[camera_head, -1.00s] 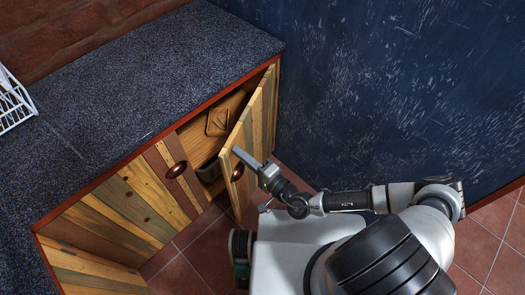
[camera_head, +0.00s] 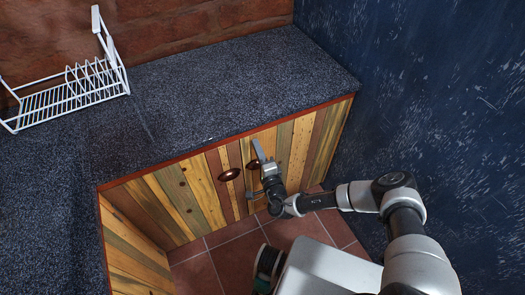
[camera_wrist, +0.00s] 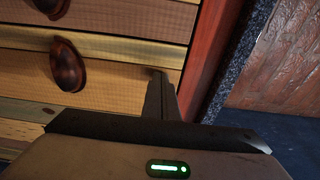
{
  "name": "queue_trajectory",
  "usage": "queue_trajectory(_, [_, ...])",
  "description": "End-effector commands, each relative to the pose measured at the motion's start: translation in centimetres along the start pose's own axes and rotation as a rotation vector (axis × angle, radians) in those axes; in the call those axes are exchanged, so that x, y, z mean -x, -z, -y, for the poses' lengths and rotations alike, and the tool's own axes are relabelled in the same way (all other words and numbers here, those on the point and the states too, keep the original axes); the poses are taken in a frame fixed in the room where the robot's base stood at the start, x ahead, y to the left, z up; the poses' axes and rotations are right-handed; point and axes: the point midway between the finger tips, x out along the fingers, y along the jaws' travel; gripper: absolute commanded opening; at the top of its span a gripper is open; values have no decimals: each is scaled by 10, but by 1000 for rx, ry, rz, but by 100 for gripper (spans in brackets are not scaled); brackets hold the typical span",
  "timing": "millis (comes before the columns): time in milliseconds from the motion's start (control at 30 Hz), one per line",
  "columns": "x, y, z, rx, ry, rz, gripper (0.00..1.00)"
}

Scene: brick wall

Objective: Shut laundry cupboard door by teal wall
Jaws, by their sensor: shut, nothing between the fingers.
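The cupboard door (camera_head: 307,142) of striped wooden planks, beside the dark blue-teal wall (camera_head: 420,85), looks flush with the cupboard front, with no visible gap. Its dark oval knob (camera_head: 254,165) is partly behind my gripper. My gripper (camera_head: 258,150) is shut and empty, its fingertips at the upper front of the door by the knob. In the wrist view my gripper (camera_wrist: 160,90) is against or very near the planks, beside a brown knob (camera_wrist: 68,65). I cannot tell whether the fingertips touch the wood.
The neighbouring door (camera_head: 185,200) with its own knob (camera_head: 229,174) is shut on the left. A speckled dark countertop (camera_head: 220,85) overhangs the front. A white wire rack (camera_head: 70,95) stands on the counter at left. Red floor tiles (camera_head: 225,262) show below.

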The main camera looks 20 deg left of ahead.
Motion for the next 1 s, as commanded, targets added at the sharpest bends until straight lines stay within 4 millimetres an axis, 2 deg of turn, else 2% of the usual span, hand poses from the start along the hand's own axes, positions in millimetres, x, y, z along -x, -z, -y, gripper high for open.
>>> queue_trajectory(33, [-16, -2, 10, 1, 11, 7, 0])
queue_trajectory(133, [-20, -1, 10, 2, 13, 7, 0])
queue_trajectory(667, [-21, -2, 9, 2, 13, 8, 0])
queue_trajectory(767, [-14, -1, 9, 3, 12, 7, 0])
queue_trajectory(867, [1, -1, 10, 4, 13, 8, 0])
queue_trajectory(1000, [34, -1, 9, 1, 13, 7, 0])
